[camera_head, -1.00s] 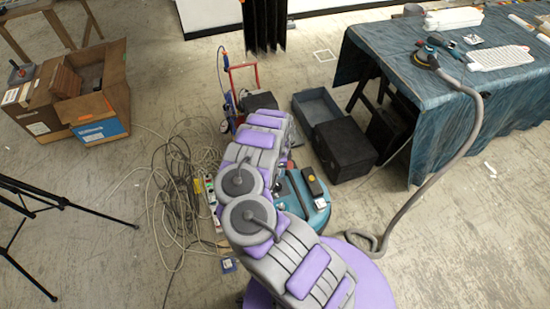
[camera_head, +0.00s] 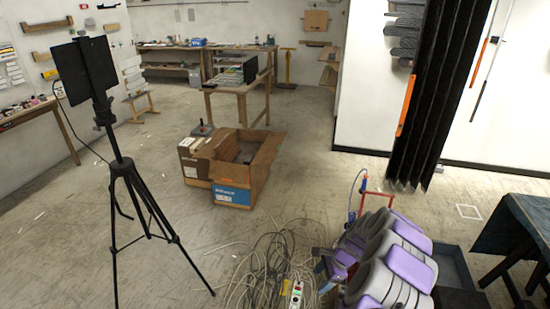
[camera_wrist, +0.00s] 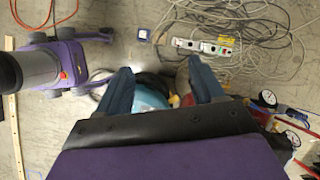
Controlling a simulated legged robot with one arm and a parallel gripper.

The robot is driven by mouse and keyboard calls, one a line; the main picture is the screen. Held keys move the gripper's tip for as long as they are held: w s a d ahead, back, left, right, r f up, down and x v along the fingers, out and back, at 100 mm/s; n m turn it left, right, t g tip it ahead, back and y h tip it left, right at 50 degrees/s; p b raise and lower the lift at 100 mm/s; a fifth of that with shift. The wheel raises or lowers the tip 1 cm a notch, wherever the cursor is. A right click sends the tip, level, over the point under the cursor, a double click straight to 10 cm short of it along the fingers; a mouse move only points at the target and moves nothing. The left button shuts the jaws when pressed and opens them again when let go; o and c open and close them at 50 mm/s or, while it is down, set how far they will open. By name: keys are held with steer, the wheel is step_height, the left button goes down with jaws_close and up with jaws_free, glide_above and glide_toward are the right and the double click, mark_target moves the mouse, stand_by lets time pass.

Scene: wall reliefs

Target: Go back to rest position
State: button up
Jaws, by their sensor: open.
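My gripper (camera_wrist: 160,68) shows in the wrist view as two dark blue fingers spread apart, with nothing held between them. Beyond the gap lie the floor and part of a light blue machine (camera_wrist: 150,92). In the head view my purple and grey arm is bunched up at the lower right. My gripper (camera_head: 328,266) shows there only in part, low over the floor beside the cables, partly hidden by the arm.
Tangled cables (camera_head: 262,268) and a power strip (camera_head: 296,294) lie beside my arm. Open cardboard boxes (camera_head: 262,170) stand mid-floor. A black tripod (camera_head: 130,170) stands left. A covered table (camera_head: 520,232) is at right, near dark hanging panels (camera_head: 432,100). Floor is clear around the boxes.

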steer(key=s+a+r+n, duration=0.3)
steer(key=s+a+r, duration=0.1)
steer(key=r, duration=0.4)
steer(key=s+a+r+n+g, duration=0.1)
steer(key=s+a+r+n, duration=0.25)
steer(key=r, duration=0.35)
steer(key=s+a+r+n, duration=0.3)
steer(key=s+a+r, duration=0.1)
steer(key=r, duration=0.4)
steer(key=s+d+r+n+h, duration=0.1)
steer(key=s+d+r+n, duration=0.1)
steer(key=s, duration=0.8)
steer(key=s+d+r+n+h, duration=0.2)
steer(key=s+d+r+n, duration=0.1)
steer(key=s, duration=0.7)
steer(key=s+d+r+n+g+h, duration=0.1)
steer(key=s+d+r+n, duration=0.1)
steer(key=s, duration=0.8)
steer(key=shift+d+r+h, duration=0.4)
steer(key=shift+d+r, duration=0.25)
steer(key=shift+d, duration=0.55)
